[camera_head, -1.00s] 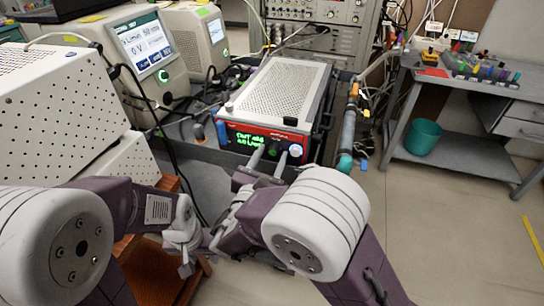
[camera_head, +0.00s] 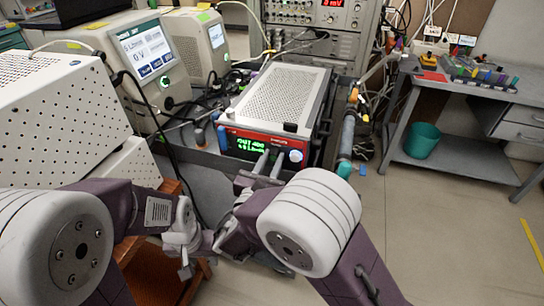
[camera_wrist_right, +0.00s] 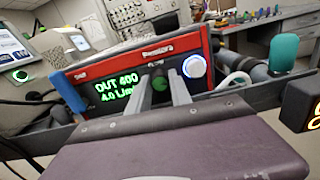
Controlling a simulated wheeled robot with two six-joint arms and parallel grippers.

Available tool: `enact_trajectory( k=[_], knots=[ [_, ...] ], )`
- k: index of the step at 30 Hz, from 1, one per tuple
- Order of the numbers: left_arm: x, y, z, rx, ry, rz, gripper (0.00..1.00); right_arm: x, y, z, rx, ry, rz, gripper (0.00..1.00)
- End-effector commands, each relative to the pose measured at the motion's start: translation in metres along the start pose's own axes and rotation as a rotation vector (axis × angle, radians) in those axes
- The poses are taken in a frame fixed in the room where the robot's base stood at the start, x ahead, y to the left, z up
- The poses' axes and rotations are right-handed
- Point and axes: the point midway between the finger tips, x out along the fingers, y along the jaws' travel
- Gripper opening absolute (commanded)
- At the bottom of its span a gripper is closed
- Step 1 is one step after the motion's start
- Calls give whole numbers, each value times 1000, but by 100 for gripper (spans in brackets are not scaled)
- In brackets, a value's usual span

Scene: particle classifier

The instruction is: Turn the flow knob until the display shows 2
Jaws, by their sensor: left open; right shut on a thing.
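The flow device (camera_head: 262,145) has a red-edged front panel and a perforated grey top. Its lit green display (camera_head: 244,144) shows in the right wrist view (camera_wrist_right: 117,88) as "OUT 400" over what looks like "4.0 L/min". The dark flow knob (camera_wrist_right: 159,73), with a green glow by it, sits right of the display. My right gripper (camera_wrist_right: 162,84) is shut on the knob, one finger on each side; the fingers partly cover the panel and display edge. My left gripper (camera_head: 186,262) hangs low and left, apart from the device; its fingers are hard to make out.
A white knob with a blue ring (camera_wrist_right: 195,67) sits close to the right of the right finger. A perforated white box (camera_head: 60,100) and screen units stand left. A teal-capped tube (camera_head: 346,150) lies right of the device.

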Motion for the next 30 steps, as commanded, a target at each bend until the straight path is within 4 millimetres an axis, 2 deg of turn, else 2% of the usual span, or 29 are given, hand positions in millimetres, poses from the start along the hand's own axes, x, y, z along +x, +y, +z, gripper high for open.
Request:
enact_trajectory(
  k=[1,12,30],
  knots=[
    [-11,0,-1,0,0,0,42,0,0,4,-36,4,0,0],
    [-62,1,-6,0,0,0,42,0,1,6,-371,8,1,0],
    [-137,3,-14,0,0,0,42,0,1,5,-940,11,1,0]
  ],
)
